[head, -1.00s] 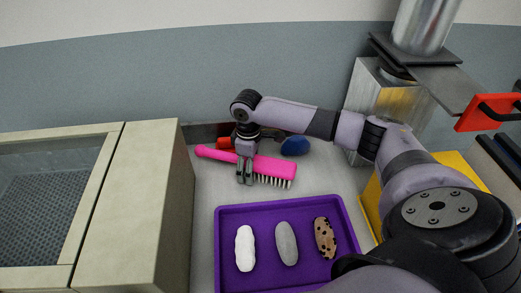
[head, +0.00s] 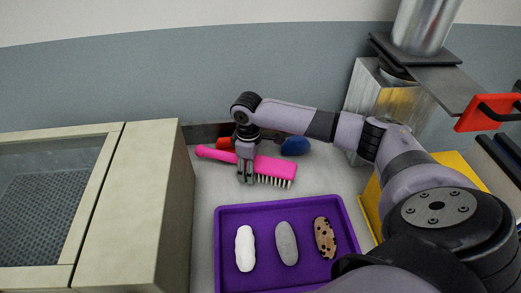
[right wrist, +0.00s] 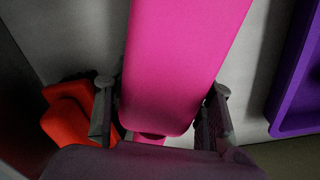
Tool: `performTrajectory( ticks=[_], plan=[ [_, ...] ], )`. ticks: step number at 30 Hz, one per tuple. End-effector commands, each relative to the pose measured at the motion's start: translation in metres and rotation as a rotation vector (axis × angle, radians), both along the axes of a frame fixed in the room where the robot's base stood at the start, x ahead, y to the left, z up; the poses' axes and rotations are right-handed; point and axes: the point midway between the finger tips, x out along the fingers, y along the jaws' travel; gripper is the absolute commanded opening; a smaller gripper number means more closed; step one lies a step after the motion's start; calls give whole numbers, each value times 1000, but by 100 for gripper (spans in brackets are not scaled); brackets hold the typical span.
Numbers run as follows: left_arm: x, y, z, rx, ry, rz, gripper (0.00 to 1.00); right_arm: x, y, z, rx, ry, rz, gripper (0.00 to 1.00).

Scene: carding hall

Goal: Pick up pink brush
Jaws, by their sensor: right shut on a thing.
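The pink brush (head: 275,167) lies on the grey worktop behind the purple tray, its handle to the left and its pale bristles at the right end. My right gripper (head: 246,181) reaches down over it and is shut on it near where handle and head meet. In the right wrist view the brush (right wrist: 185,60) runs between the two fingers of the gripper (right wrist: 162,98), one on each side. The gripper hides a short part of the brush in the head view. My left gripper is not in view.
A purple tray (head: 225,222) in front holds a white, a grey and a spotted brown piece. A red-orange object (head: 224,143) and a blue one (head: 296,146) lie behind the brush. A beige-framed box (head: 155,200) stands left; a yellow container (head: 455,163) is right.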

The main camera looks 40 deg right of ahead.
Motion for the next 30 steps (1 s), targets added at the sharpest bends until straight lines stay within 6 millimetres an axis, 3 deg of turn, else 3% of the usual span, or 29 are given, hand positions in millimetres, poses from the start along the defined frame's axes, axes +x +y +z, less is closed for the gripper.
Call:
performTrajectory(
  ticks=[5,11,17,23,30],
  plan=[
    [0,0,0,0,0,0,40,1,0,1,0,-1,0,9],
    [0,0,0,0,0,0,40,1,0,3,0,-2,0,9],
    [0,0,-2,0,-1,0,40,2,0,19,1,-5,-1,9],
    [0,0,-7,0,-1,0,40,2,0,61,1,-8,0,9],
    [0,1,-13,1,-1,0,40,2,0,132,2,-7,0,9]
  ],
)
